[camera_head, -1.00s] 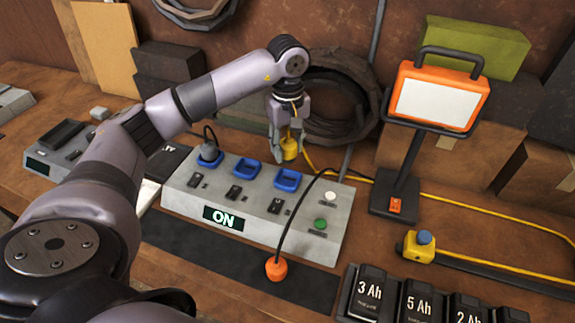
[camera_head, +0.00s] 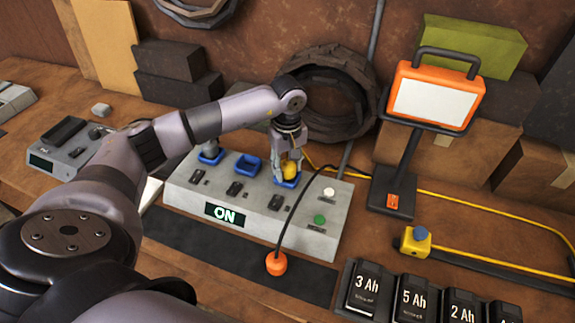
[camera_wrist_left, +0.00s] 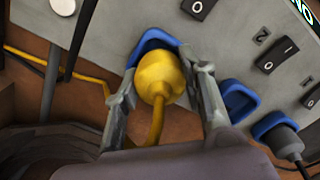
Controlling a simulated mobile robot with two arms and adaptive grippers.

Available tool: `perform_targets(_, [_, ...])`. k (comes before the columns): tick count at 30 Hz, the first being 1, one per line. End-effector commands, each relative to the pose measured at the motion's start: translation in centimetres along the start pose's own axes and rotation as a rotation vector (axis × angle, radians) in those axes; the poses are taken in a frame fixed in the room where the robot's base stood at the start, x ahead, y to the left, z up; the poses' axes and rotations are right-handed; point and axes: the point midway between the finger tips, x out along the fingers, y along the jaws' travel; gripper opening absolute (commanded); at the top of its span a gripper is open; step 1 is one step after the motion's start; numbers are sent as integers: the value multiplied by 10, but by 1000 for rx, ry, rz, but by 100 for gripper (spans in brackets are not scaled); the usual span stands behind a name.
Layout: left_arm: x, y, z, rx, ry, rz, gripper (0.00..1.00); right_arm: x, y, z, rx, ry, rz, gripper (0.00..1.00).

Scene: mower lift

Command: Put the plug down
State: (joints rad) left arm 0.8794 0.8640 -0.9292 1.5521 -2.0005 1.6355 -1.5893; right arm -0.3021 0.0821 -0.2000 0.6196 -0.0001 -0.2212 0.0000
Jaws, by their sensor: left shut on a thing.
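My left gripper (camera_head: 289,174) is shut on the yellow plug (camera_head: 291,169) at the rightmost blue socket (camera_head: 285,184) of the grey power box (camera_head: 235,190). In the left wrist view, the plug (camera_wrist_left: 160,78) sits between both fingers, with its yellow cord trailing toward the camera. The blue socket rim (camera_wrist_left: 150,42) shows behind it. The plug's front end is hidden, so I cannot tell how deep it sits. The box display reads ON. My right gripper is not in view.
A grey plug (camera_head: 209,150) is in the left socket; the middle socket (camera_head: 249,163) is empty. An orange plug (camera_head: 277,263) on a black cable lies in front. A work lamp (camera_head: 435,95) and yellow block (camera_head: 416,243) stand right; battery packs (camera_head: 412,300) are at front.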

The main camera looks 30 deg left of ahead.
Motion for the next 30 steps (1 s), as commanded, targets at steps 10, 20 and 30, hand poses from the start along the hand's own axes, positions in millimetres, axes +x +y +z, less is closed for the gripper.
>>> perform_targets(10, [4,0,0,0,0,0,50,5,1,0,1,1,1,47])
perform_targets(20, [4,0,0,0,0,-1,58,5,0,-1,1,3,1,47])
perform_targets(30, [-19,1,-1,1,4,5,58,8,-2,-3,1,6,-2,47])
